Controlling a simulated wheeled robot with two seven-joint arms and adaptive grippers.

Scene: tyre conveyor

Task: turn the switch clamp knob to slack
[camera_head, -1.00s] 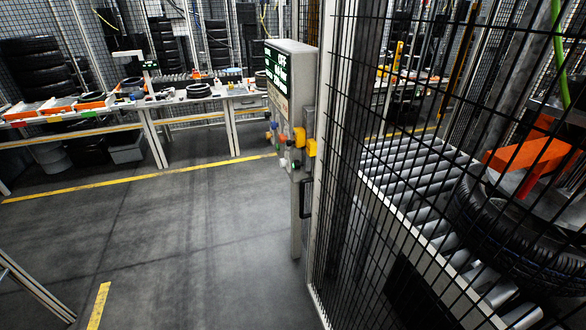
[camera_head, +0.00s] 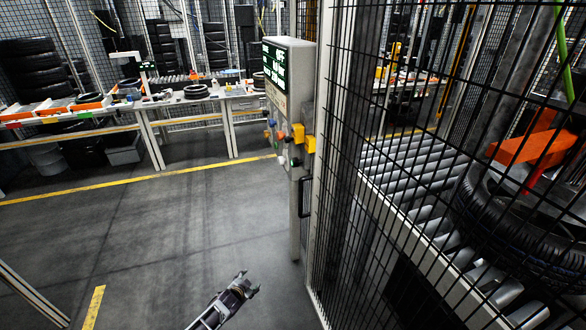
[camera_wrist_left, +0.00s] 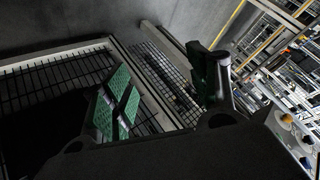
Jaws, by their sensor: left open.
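The grey control post (camera_head: 289,75) stands in the middle of the head view, with a lit text display on its face. Small coloured knobs and buttons (camera_head: 296,134) sit below the display. They are too small to tell which is the switch clamp knob or how it is turned. My left gripper (camera_head: 247,284) is open and empty, low in front of the post and apart from it. In the left wrist view its green-padded fingers (camera_wrist_left: 163,80) stand apart with nothing between them. Some panel knobs (camera_wrist_left: 288,119) show at that view's right edge. My right gripper is not in view.
A black mesh fence (camera_head: 350,200) stands right beside the post. Behind it a roller conveyor (camera_head: 410,165) carries a tyre (camera_head: 500,225) under an orange clamp part (camera_head: 527,147). A workbench (camera_head: 190,103) stands at the back left. The grey floor (camera_head: 150,230) left of the post is clear.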

